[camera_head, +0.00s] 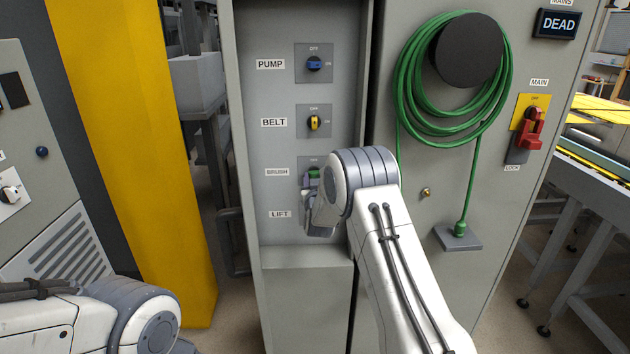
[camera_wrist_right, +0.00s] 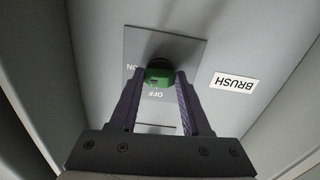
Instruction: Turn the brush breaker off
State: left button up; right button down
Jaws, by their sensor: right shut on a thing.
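The brush breaker is a green knob (camera_head: 314,174) on a grey plate beside the BRUSH label (camera_head: 281,172), below the BELT knob. My right gripper (camera_head: 318,193) is in front of it and partly covers it. In the right wrist view the picture is upside down: the green knob (camera_wrist_right: 158,76) sits between the tips of my right gripper (camera_wrist_right: 159,82), which is shut on it. The plate reads OFF and ON around it. I cannot tell which mark the knob points to. My left arm shows at lower left, but its gripper is out of view.
Above are the blue PUMP knob (camera_head: 314,64) and yellow BELT knob (camera_head: 314,123). The LIFT label (camera_head: 281,214) is below; its knob is hidden. To the right are a green hose (camera_head: 410,105), a red MAIN handle (camera_head: 527,130) and a display reading DEAD (camera_head: 559,24).

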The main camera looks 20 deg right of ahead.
jog(key=n+b, duration=0.2)
jog(key=n, duration=0.1)
jog(key=shift+f, duration=0.15)
jog(key=n+b, duration=0.2)
jog(key=n, duration=0.2)
jog(key=shift+n+b, duration=0.3)
jog(key=shift+b, duration=0.05)
jog(key=n+b, duration=0.1)
jog(key=n, duration=0.8)
jog(key=shift+n, duration=0.3)
jog(key=shift+c, duration=1.8)
grip_release()
jog(key=shift+r, duration=0.2)
jog(key=b+v, duration=0.2)
jog(key=v, duration=0.8)
jog(key=shift+s+b, duration=0.25)
jog(key=shift+b, duration=0.15)
